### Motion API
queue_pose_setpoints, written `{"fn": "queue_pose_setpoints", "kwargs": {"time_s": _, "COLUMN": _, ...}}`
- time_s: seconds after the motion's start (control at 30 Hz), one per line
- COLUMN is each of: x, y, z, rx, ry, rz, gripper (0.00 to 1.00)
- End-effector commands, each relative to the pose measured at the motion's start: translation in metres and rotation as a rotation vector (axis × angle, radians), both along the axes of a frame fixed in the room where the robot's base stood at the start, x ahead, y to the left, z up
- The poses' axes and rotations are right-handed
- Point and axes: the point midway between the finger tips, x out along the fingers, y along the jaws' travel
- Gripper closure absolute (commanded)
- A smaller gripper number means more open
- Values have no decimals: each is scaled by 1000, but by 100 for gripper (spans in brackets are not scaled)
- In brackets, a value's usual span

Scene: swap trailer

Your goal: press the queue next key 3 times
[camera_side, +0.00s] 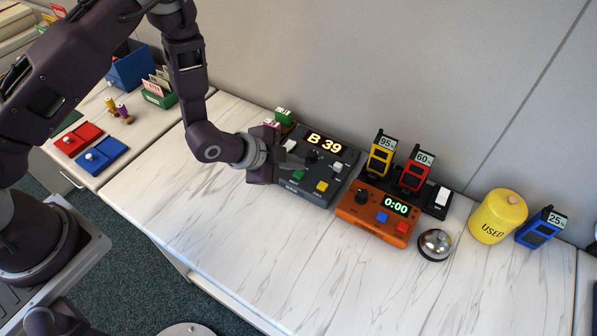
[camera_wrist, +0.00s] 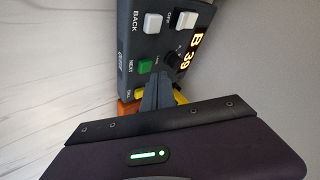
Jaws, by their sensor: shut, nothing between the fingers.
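The queue console is a dark grey box (camera_side: 309,192) on the white desk, with a lit display (camera_side: 325,142) reading "B 39". Its green key (camera_side: 298,175) has the label NEXT beside it in the wrist view, where the key (camera_wrist: 145,66) is in clear sight. A white key (camera_wrist: 153,23) labelled BACK sits beside it. A yellow key (camera_side: 322,186) is on the other side, partly hidden by my fingers in the wrist view. My gripper (camera_wrist: 157,77) is shut and empty, its tips close to the green key. I cannot tell whether they touch the console.
An orange timer (camera_side: 375,217) reading 0:00 stands right of the console. Behind it are yellow (camera_side: 381,156) and red (camera_side: 415,170) handsets in a dark rack. A bell (camera_side: 434,244) and a yellow canister (camera_side: 497,216) stand further right. The front desk is clear.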

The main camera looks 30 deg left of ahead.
Motion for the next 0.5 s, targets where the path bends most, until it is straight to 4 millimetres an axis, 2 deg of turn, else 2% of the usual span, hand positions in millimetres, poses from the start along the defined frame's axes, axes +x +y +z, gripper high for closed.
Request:
{"fn": "queue_pose_setpoints", "kwargs": {"time_s": 0.13, "x": 0, "y": 0, "z": 4, "rx": -1, "ry": -1, "rz": 0, "gripper": 100}}
{"fn": "queue_pose_setpoints", "kwargs": {"time_s": 0.5, "x": 1, "y": 0, "z": 42, "rx": -1, "ry": -2, "rz": -1, "gripper": 100}}
